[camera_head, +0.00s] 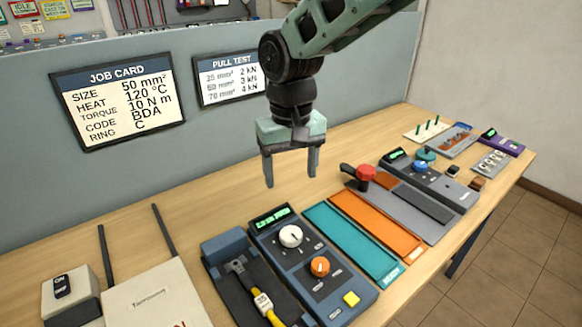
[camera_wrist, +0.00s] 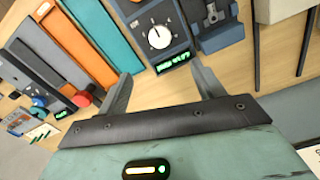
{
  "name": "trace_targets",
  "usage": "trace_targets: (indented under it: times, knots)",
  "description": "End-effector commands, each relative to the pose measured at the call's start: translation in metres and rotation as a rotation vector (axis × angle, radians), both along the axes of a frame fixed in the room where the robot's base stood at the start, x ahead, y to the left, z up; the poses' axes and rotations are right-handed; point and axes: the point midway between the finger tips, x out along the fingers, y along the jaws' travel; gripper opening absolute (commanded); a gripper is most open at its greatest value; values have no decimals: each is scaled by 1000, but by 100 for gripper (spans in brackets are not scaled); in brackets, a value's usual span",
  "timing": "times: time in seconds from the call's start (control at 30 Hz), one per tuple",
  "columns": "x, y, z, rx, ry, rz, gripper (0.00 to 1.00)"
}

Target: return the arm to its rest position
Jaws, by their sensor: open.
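My gripper (camera_head: 291,168) hangs above the back part of the workbench in the head view, with its two grey fingers pointing down and spread apart. Nothing is between the fingers. In the wrist view the gripper (camera_wrist: 160,88) also shows open and empty, with the bench below it. My green arm reaches in from the top right of the head view. The gripper is apart from the bench top (camera_head: 178,200) and from the devices on it.
Below stand a dark blue control box (camera_head: 310,262), a tool cradle (camera_head: 225,250), teal (camera_head: 352,243) and orange (camera_head: 376,225) trays, and a red-knobbed device (camera_head: 365,174). Behind is a grey panel with a job card (camera_head: 118,98) and a pull test card (camera_head: 228,78).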

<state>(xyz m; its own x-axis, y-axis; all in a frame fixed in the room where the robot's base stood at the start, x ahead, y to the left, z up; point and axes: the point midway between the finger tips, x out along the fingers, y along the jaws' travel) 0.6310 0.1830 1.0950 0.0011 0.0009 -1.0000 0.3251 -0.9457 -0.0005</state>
Motion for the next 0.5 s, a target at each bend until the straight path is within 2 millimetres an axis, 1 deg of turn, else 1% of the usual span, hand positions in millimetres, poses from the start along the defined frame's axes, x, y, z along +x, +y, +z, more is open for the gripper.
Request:
trace_targets:
  times: [0.03, 0.13, 0.5]
  knots:
    - [0, 0, 4, 0, -1, 0, 67]
    - [0, 0, 8, 0, 0, 0, 67]
    - [-2, -1, 10, 2, 2, 3, 67]
